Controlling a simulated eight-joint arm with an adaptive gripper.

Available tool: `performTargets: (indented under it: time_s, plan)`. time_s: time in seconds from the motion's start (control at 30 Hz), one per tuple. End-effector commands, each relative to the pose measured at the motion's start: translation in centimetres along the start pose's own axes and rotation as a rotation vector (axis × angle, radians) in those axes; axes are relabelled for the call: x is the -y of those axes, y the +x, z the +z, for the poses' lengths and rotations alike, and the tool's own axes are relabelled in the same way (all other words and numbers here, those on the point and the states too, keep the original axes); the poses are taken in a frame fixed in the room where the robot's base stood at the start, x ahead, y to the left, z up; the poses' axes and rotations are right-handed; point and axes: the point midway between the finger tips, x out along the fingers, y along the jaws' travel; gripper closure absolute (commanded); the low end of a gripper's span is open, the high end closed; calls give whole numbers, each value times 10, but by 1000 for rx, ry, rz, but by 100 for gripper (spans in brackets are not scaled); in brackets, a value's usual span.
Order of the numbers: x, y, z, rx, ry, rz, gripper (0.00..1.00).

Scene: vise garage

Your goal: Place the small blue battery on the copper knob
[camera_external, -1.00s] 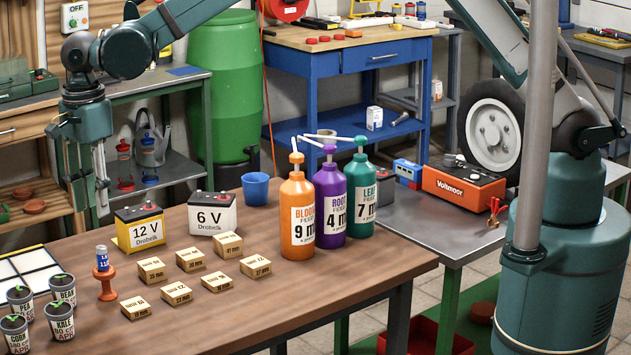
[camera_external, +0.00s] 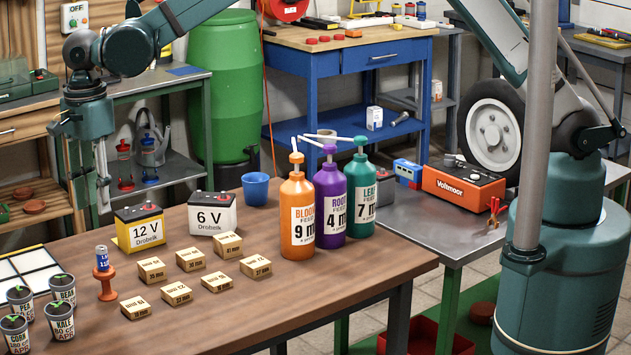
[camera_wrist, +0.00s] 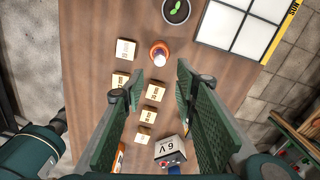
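The small blue battery (camera_external: 102,258) stands upright on top of the copper knob (camera_external: 106,284), which stands on the brown table near its left side. In the wrist view the battery (camera_wrist: 158,60) shows end-on, with the copper rim of the knob (camera_wrist: 159,48) around it. My gripper (camera_external: 88,208) hangs above the back left of the table, higher than the battery and apart from it. In the wrist view my gripper (camera_wrist: 157,78) has its two green fingers wide apart with nothing between the tips.
Several small wooden blocks (camera_external: 190,260) lie right of the knob. A 12 V battery (camera_external: 140,228) and a 6 V battery (camera_external: 212,213) stand behind. Several plant pots (camera_external: 60,320) and a white-panelled tray (camera_external: 12,272) are at left. Three pump bottles (camera_external: 297,218) stand at right.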

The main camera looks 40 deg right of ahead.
Motion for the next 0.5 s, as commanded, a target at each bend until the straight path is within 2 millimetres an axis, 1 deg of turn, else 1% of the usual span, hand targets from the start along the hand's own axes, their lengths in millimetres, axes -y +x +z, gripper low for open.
performTargets:
  time_s: [0.17,0.27,0.37,0.5]
  plan:
    - [8,-17,-26,10,-27,-12,71]
    - [13,-33,-48,17,-57,-24,71]
    - [18,-51,-76,26,-94,-40,71]
    - [23,-76,-120,37,-150,-66,71]
